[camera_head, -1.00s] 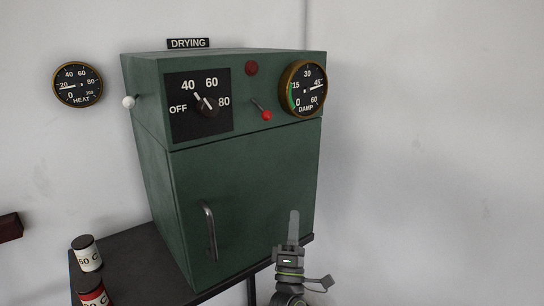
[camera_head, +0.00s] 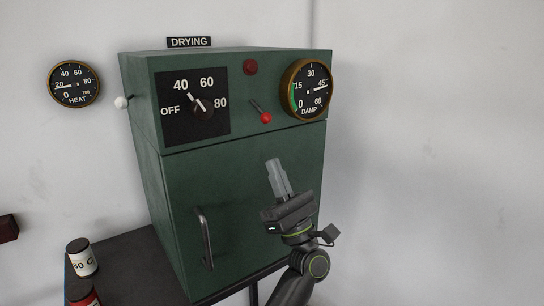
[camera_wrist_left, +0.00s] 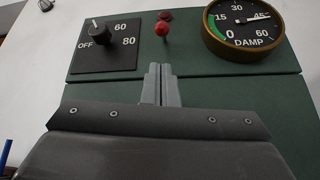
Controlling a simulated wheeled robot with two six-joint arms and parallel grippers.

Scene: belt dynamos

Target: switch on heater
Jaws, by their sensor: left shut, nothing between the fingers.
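The green drying cabinet (camera_head: 240,190) stands on a dark table under a DRYING sign. On its upper panel are a rotary dial (camera_head: 203,105), its pointer near 40, and a red-tipped lever (camera_head: 265,117) tilted downward to the right. The lever's red ball also shows in the left wrist view (camera_wrist_left: 162,28), just above the fingertips. A dark red lamp (camera_head: 250,67) above the lever looks unlit. My left gripper (camera_head: 274,163) is shut and empty, pointing up in front of the cabinet door, below the lever and apart from it. My right gripper is not in view.
A damp gauge (camera_head: 305,88) sits right of the lever, reading near 45. A heat gauge (camera_head: 75,84) hangs on the wall, reading near 20. A white knob (camera_head: 122,102) sticks out on the cabinet's left. The door handle (camera_head: 204,238) protrudes. Cans (camera_head: 82,257) stand left.

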